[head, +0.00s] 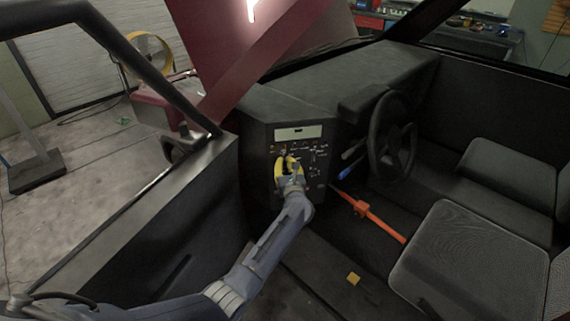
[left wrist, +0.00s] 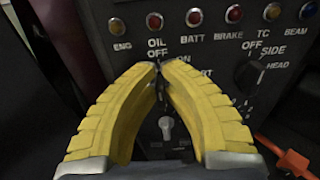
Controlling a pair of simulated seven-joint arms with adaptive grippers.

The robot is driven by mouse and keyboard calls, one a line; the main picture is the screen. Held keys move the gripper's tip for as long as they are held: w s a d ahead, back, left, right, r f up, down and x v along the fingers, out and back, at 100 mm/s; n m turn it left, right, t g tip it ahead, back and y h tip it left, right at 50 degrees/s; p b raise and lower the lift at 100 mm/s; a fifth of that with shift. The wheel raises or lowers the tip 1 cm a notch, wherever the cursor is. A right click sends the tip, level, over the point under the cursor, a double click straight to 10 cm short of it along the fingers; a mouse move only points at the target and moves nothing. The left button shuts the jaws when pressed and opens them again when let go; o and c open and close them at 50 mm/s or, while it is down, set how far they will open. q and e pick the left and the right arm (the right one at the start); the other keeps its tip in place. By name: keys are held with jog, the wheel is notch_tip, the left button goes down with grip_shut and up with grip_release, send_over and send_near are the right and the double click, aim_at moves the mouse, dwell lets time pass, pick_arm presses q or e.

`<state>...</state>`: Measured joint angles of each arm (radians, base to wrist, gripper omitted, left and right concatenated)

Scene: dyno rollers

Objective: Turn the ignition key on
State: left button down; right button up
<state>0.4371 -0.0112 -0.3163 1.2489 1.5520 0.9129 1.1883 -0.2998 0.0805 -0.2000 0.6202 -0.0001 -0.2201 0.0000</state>
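My left gripper (head: 286,157) reaches to the dashboard's control panel (head: 313,132), its yellow fingers pointing at the panel. In the left wrist view its fingertips (left wrist: 158,68) come together on a small dark piece that looks like the ignition key (left wrist: 160,88). The tips sit in front of a switch marked OFF, ON and a partly hidden word ending in RT. The fingers cover most of the key and its lock, so its exact angle cannot be told. My right gripper is not in view.
Coloured indicator lights (left wrist: 193,17) run above the fingers. A dark rotary light knob (left wrist: 250,75) is to their right, a grey knob (left wrist: 166,127) below. The steering wheel (head: 391,135), an orange lever (head: 362,207) and seats (head: 460,260) lie right of the arm.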

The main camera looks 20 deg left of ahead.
aim_at(286, 137)
pick_arm(q)
jog(key=shift+w+d+f+m, duration=0.1)
jog(key=shift+d+m, duration=0.05)
jog(key=shift+m, duration=1.3)
jog(key=shift+w+d+f+m, duration=0.1)
jog(key=shift+m, duration=1.3)
jog(key=shift+w+d+m, duration=0.1)
jog(key=shift+d+m, duration=0.05)
jog(key=shift+m, duration=1.3)
jog(key=c, duration=1.5)
grip_release()
jog(key=shift+c, duration=0.2)
notch_tip(286, 137, up, 10)
jog(key=shift+f, duration=0.1)
